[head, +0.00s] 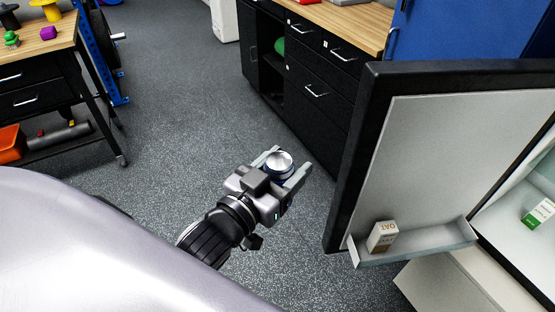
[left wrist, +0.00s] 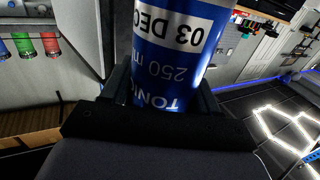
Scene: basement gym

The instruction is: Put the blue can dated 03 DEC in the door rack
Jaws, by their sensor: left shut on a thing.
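My left gripper (head: 287,173) is shut on the blue can (head: 278,161), whose silver top faces up in the head view. In the left wrist view the blue can (left wrist: 175,50) fills the middle between the fingers, its white label reading 03 DEC upside down, with "250 m" and "TONI" on the blue. The can is held over the floor, left of the open fridge door. The door rack (head: 425,245) is a low tray at the bottom of the door's inner face. A small oat carton (head: 382,237) stands at its left end; the right part looks bare. My right gripper is not in view.
The open door (head: 420,150) has a dark edge facing the can. Inside the fridge at right is a green and white carton (head: 538,213). A black cabinet (head: 310,80) stands behind; a wooden-topped workbench (head: 40,45) is at far left. Grey floor between is clear.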

